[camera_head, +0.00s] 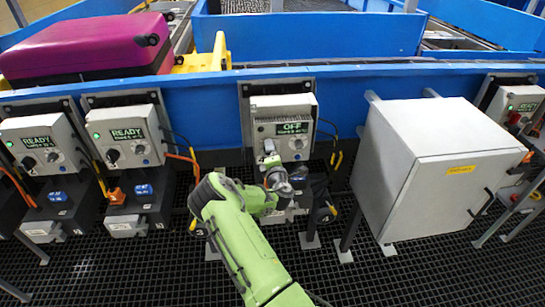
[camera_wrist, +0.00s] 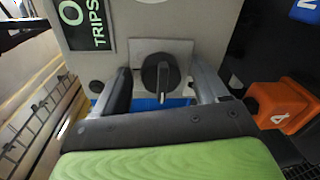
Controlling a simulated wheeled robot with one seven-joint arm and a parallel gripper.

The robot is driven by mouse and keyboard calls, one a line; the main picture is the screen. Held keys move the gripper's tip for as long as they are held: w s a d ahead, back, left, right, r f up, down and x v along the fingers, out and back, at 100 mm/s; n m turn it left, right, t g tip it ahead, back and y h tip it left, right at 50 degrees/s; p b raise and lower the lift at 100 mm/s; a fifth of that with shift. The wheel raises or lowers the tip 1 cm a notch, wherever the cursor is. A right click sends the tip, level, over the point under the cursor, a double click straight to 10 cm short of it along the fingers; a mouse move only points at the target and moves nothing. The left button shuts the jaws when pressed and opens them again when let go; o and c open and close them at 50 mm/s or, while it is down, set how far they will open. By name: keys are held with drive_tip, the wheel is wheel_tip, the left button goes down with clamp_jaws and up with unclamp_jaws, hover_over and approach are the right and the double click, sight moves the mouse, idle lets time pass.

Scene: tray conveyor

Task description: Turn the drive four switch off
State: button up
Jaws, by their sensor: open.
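My gripper (camera_wrist: 163,88) is open, one finger on each side of the switch, with visible gaps between. In the head view my gripper (camera_head: 271,165) is at the lower front of this box and hides part of it. An orange connector (camera_wrist: 284,106) beside the box bears a white mark that looks like a 4.
Two similar drive boxes (camera_head: 126,134) (camera_head: 42,143) at the left show READY. Another (camera_head: 517,105) is at the far right. A large white cabinet (camera_head: 420,165) stands just right of my arm. A blue conveyor wall (camera_head: 200,95) runs behind, with a magenta suitcase (camera_head: 85,48) above.

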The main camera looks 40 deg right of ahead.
drive_tip(key=b+v, duration=0.9)
drive_tip(key=v, duration=0.6)
drive_tip(key=shift+s+a, duration=0.25)
